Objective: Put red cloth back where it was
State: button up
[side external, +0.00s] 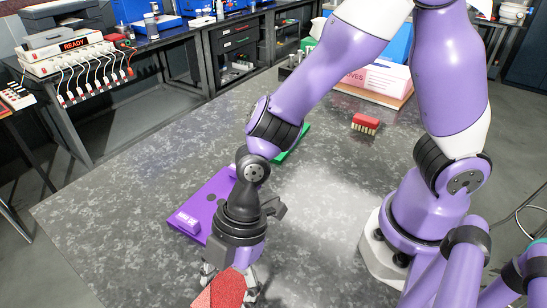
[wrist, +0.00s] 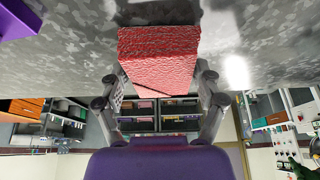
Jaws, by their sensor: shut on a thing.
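The red cloth (side external: 222,290) hangs in my gripper (side external: 231,281) at the bottom of the side view, near the front edge of the grey table (side external: 130,215). The frame's bottom edge cuts off part of it. In the wrist view the cloth (wrist: 158,52) is a wrinkled red, folded piece between the two fingers of my gripper (wrist: 160,85). The fingers are shut on it. I cannot tell whether the cloth touches the table.
A purple tray (side external: 205,206) lies just behind my gripper and partly behind my wrist; its corner shows in the wrist view (wrist: 15,18). A green item (side external: 293,146), a red brush (side external: 365,124) and a glove box (side external: 378,80) sit farther back. The table's left part is clear.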

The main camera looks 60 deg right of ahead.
jog(key=shift+f, duration=0.15)
jog(key=o, duration=1.2)
jog(key=shift+o, duration=0.2)
jog(key=v, duration=1.2)
jog(key=d+r+m+t+h, duration=0.2)
jog(key=d+m, duration=0.7)
jog(key=d+r+m+t+h, duration=0.2)
jog(key=d+r+m+t, duration=0.1)
jog(key=d+m, duration=0.6)
jog(key=shift+w+r+t, duration=0.2)
jog(key=shift+r+t, duration=0.1)
jog(key=shift+r, duration=0.05)
jog(key=shift+a, duration=0.1)
